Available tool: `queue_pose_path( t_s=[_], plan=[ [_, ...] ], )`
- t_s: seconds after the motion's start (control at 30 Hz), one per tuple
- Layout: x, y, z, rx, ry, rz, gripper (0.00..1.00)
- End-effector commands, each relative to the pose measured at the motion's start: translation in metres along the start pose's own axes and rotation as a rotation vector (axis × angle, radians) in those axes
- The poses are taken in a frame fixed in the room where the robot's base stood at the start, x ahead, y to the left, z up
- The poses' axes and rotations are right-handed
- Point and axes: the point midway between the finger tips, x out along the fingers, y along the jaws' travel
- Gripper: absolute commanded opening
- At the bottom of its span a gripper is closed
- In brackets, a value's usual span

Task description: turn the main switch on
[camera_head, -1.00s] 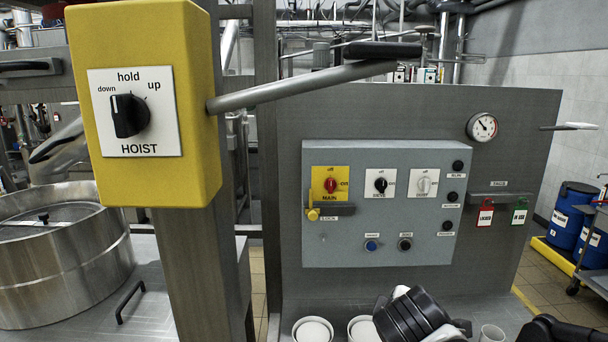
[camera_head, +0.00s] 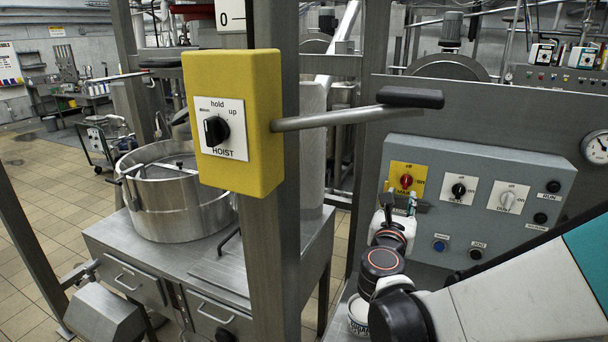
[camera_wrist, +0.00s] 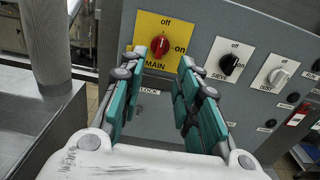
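The main switch is a red knob (camera_head: 406,181) on a yellow plate at the upper left of the grey control panel (camera_head: 470,160). It also shows in the wrist view (camera_wrist: 158,46), with "off" above it and "on" to its right. Its exact pointing is hard to tell. My gripper (camera_wrist: 158,76) is open and empty, its teal fingers spread below and to either side of the red knob. The LOCK label (camera_wrist: 148,91) shows between the fingers. In the head view my gripper (camera_head: 399,203) is just below the yellow plate; contact cannot be told.
Black (camera_head: 458,190) and white (camera_head: 508,199) knobs sit right of the main switch, with small buttons (camera_head: 440,246) below. The yellow hoist box (camera_head: 240,120) and its black-ended bar (camera_head: 410,97) stand left of and above my arm. A steel pot (camera_head: 180,200) is farther left.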

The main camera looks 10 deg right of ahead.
Motion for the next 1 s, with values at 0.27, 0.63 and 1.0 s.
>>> queue_pose_path(
  t_s=[0.27,0.63,1.0],
  plan=[
    [0.057,-0.001,0.0,0.003,0.001,-0.004,0.3],
    [0.105,-0.001,0.0,0.004,0.001,-0.001,0.3],
    [0.11,0.0,0.0,0.004,0.001,-0.001,0.3]
  ],
)
